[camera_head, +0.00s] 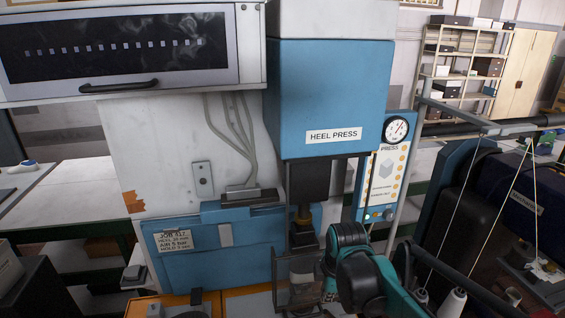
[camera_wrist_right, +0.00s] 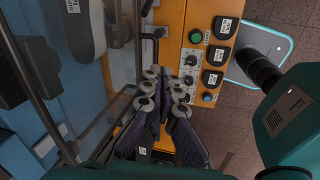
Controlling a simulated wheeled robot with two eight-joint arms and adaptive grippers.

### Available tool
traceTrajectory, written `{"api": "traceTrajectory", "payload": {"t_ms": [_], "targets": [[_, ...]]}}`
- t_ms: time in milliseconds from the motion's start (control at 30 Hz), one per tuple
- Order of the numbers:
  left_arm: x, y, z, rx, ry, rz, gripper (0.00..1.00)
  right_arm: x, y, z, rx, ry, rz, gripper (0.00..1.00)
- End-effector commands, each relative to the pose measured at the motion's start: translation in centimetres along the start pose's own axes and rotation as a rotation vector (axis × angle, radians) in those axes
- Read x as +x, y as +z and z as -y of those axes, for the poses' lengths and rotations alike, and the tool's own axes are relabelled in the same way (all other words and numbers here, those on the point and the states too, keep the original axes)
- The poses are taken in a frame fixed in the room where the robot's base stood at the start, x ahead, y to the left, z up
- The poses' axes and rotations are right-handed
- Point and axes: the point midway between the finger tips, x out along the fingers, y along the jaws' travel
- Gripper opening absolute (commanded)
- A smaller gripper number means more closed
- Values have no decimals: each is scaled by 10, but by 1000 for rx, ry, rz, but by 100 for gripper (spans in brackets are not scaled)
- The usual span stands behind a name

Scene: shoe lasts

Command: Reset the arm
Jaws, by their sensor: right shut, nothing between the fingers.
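My right arm reaches in from the lower right in the head view, its teal and black links in front of the blue heel press (camera_head: 328,100). In the right wrist view my right gripper (camera_wrist_right: 166,84) is shut and empty, its dark fingers with grey rollers close together. It is beside the orange control panel (camera_wrist_right: 198,20) of the machine. In the head view its fingertips are largely hidden by my arm. My left gripper is not in view.
A clear guard (camera_head: 296,290) stands below the press head, close to my right arm. A pressure gauge (camera_head: 397,128) is on the panel behind. Thread and a white spool (camera_head: 453,304) are at the right. A white table (camera_head: 80,190) is at the left.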

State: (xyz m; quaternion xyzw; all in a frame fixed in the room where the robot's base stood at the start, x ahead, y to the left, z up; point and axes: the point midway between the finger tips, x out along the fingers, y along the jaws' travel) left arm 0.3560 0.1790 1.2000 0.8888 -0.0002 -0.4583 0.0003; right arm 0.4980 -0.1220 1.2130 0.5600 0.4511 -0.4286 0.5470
Motion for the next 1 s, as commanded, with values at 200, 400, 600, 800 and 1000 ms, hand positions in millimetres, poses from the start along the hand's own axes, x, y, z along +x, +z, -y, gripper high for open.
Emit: {"api": "traceTrajectory", "payload": {"t_ms": [200, 400, 600, 800, 1000], "targets": [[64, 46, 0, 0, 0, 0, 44, 49, 28, 78, 593, 147, -38, 0], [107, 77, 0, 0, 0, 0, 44, 98, 48, 140, 1149, 271, -149, 0], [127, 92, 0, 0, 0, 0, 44, 129, 57, 173, 1474, 328, -251, 0], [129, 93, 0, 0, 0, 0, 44, 133, 59, 178, 1539, 336, -274, 0], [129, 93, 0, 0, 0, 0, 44, 133, 59, 178, 1539, 336, -274, 0]]}}
